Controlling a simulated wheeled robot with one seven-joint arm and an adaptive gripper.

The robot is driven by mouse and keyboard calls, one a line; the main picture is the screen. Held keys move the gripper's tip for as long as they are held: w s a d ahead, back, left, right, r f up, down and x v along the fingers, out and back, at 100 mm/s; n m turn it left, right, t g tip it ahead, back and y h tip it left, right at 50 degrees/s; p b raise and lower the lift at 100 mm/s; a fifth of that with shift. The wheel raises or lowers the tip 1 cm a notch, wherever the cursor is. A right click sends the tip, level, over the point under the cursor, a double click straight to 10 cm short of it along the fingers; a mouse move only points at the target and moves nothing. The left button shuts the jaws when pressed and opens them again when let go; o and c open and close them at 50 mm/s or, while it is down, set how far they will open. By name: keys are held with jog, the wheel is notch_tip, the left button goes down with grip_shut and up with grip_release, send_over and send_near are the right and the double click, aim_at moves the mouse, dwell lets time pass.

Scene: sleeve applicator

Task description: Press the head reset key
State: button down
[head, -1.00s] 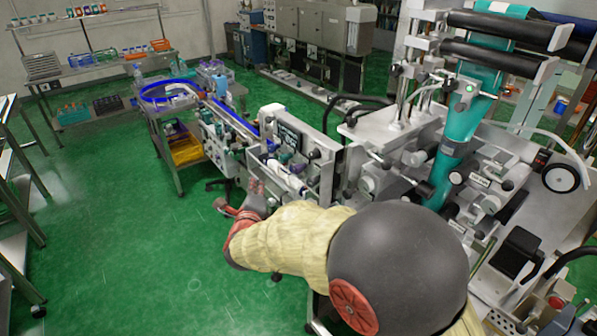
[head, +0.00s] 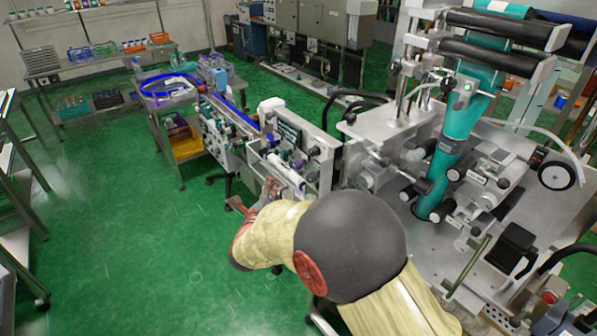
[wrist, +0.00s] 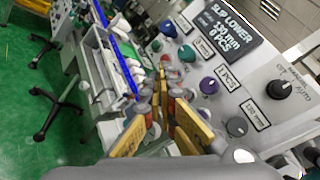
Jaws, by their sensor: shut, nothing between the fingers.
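A slanted grey control panel (wrist: 228,108) fills the right of the wrist view.
A conveyor with a blue strip (head: 232,115) runs to the left from the panel. The sleeve machine (head: 440,165) with a teal film stands at the right. A trolley with a yellow bin (head: 185,143) stands further left. The green floor at left is clear.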

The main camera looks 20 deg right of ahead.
aim_at(300, 172)
jog(key=w+d+b, duration=0.1)
jog(key=w+d, duration=0.1)
jog(key=d, duration=0.3)
jog(key=shift+d, duration=0.35)
jog(key=shift+d+f+b, duration=0.1)
jog(key=shift+d+b, duration=0.25)
jog(key=shift+b, duration=0.45)
dwell(0.7)
jog(key=shift+w+d+b, duration=0.2)
jog(key=shift+d+b, duration=0.25)
jog(key=shift+b, duration=0.2)
dwell(1.2)
jog(key=shift+a, duration=0.1)
jog(key=shift+s+a+b, duration=0.3)
jog(key=shift+a+b, duration=0.2)
jog(key=shift+a, duration=0.2)
